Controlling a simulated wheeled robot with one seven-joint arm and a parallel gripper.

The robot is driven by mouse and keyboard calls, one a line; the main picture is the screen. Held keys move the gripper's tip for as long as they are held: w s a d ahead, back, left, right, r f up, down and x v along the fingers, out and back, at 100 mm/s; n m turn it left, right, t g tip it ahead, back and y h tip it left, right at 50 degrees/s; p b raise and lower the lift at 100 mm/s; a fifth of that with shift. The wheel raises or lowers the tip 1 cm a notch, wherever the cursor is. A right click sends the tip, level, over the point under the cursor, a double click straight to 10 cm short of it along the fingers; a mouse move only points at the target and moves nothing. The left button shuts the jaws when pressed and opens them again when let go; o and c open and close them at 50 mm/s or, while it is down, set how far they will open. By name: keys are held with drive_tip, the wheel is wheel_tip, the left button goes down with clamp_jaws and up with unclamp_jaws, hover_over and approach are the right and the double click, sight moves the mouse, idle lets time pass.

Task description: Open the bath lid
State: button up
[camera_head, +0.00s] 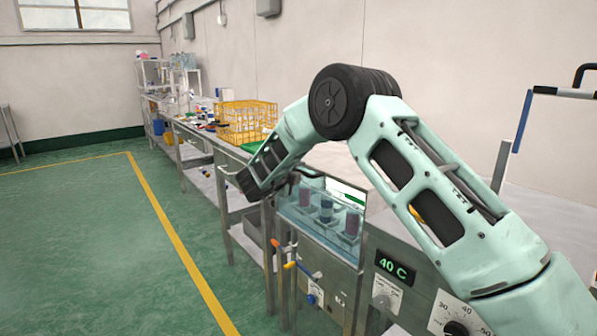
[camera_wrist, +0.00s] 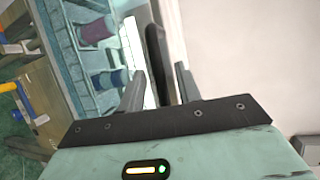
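The bath (camera_head: 338,245) is a glass-fronted tank with several cans standing in it, below my forearm in the head view. Its cans (camera_wrist: 96,30) also show at the left of the wrist view. In the wrist view my gripper (camera_wrist: 161,72) is open, with its two grey fingers apart. A dark upright bar (camera_wrist: 157,48), which looks like the lid handle, lies between the fingertips. Gaps show at its sides, and I cannot tell whether it touches a finger. In the head view my arm hides the gripper tips and most of the lid.
A control panel reading 40 C (camera_head: 396,268) adjoins the bath on the right. Orange- and blue-handled valves (camera_head: 290,265) stick out at its front. A yellow crate (camera_head: 246,121) stands on the bench behind. The green floor at left is clear.

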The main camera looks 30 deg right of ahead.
drive_tip(key=shift+w+d, duration=0.25)
drive_tip(key=shift+d, duration=0.1)
clamp_jaws()
